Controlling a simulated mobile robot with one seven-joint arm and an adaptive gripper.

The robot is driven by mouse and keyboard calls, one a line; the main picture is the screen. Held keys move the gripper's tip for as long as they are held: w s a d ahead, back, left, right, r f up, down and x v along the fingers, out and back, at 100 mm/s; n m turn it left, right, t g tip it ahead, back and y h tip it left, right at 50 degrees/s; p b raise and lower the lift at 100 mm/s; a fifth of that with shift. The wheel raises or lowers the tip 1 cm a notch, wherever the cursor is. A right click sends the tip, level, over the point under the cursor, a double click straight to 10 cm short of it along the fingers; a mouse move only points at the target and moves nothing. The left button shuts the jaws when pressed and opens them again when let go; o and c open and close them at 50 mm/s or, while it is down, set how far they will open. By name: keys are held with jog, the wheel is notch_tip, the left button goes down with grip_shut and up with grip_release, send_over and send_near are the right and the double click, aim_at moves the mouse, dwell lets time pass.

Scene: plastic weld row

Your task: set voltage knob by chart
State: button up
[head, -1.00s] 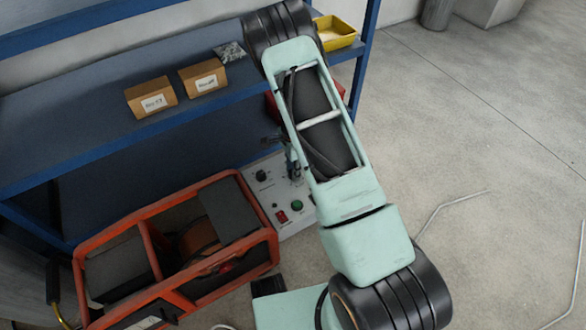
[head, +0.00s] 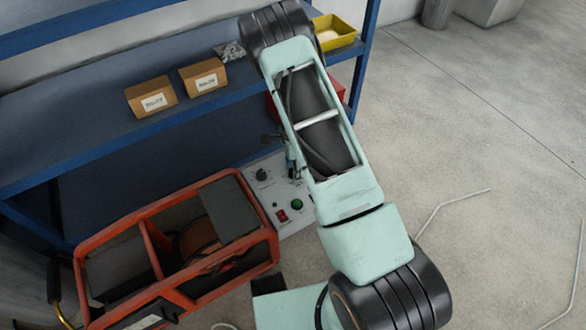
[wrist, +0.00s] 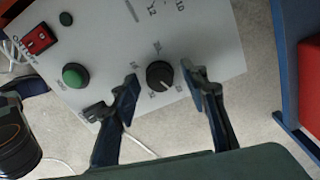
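In the wrist view a black round knob (wrist: 159,75) with printed marks around it sits on a light grey control panel (wrist: 205,35). My gripper (wrist: 161,80) is open, with one blue fingertip on each side of the knob and a gap to it on both sides. I cannot read the marks or the knob's setting clearly. In the head view the panel (head: 263,192) stands on the floor below the shelf, with another black knob (head: 262,174) at its left. My gripper (head: 291,163) and arm cover part of the panel there. I cannot make out a chart.
A green button (wrist: 75,75) and a red switch (wrist: 38,40) share the panel. An orange-framed machine (head: 170,212) stands close left of it. A blue shelf (head: 75,145) rises behind, holding small boxes (head: 203,77) and a yellow tray (head: 335,33). Open floor lies at right.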

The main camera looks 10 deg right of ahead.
jog(key=shift+r, duration=0.1)
notch_tip(320, 180, up, 12)
dwell(0.6)
dwell(0.4)
